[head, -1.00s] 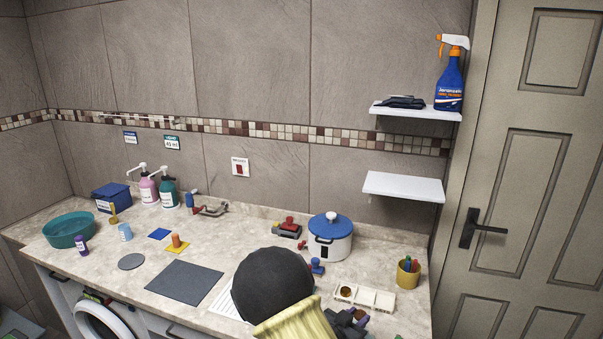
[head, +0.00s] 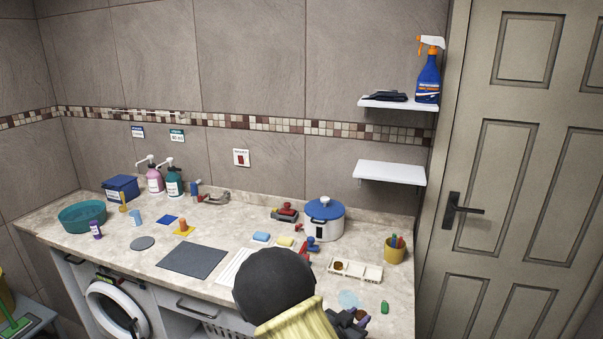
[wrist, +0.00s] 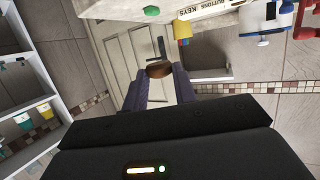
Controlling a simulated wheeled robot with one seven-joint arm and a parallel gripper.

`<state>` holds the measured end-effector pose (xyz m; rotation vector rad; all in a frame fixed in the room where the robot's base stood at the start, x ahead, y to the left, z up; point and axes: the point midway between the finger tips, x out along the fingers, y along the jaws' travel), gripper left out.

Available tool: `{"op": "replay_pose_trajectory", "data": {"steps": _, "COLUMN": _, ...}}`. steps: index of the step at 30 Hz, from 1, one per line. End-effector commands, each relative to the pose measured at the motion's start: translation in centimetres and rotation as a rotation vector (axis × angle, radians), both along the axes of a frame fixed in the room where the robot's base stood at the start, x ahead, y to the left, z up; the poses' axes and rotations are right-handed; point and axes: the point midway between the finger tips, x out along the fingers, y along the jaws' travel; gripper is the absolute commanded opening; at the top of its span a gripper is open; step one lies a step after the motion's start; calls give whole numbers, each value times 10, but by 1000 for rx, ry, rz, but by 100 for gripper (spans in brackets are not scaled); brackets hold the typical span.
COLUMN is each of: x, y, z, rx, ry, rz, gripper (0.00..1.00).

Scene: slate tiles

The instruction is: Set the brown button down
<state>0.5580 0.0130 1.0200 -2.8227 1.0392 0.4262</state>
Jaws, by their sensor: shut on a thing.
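The brown button (wrist: 159,70) is held between the two fingertips of my gripper (wrist: 159,76) in the wrist view. The gripper is shut on it. In the head view my gripper (head: 352,318) is at the counter's front edge, partly hidden by my own arm, and the button is hard to make out there. A white compartment tray (head: 355,280) lies on the counter beyond the gripper, with a brown item in its left compartment. Its label, reading buttons and keys, shows in the wrist view (wrist: 207,10). The button is apart from the tray.
A green piece (head: 385,307) lies near the counter's front edge, right of a pale blue patch (head: 348,298). A yellow cup (head: 395,251) with sticks and a blue-lidded pot (head: 323,220) stand behind. A grey mat (head: 192,261) lies to the left.

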Motion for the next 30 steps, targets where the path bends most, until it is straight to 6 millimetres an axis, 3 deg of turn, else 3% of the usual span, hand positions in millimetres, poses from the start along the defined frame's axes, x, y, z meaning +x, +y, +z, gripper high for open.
{"op": "replay_pose_trajectory", "data": {"steps": 18, "x": -5, "y": -2, "z": -25, "rx": -2, "ry": 3, "rz": 122, "gripper": 7}}
{"op": "replay_pose_trajectory", "data": {"steps": 25, "x": -10, "y": -7, "z": -52, "rx": -3, "ry": 8, "rz": 247, "gripper": 7}}
{"op": "replay_pose_trajectory", "data": {"steps": 30, "x": -14, "y": -12, "z": -84, "rx": -7, "ry": 8, "rz": 400, "gripper": 7}}
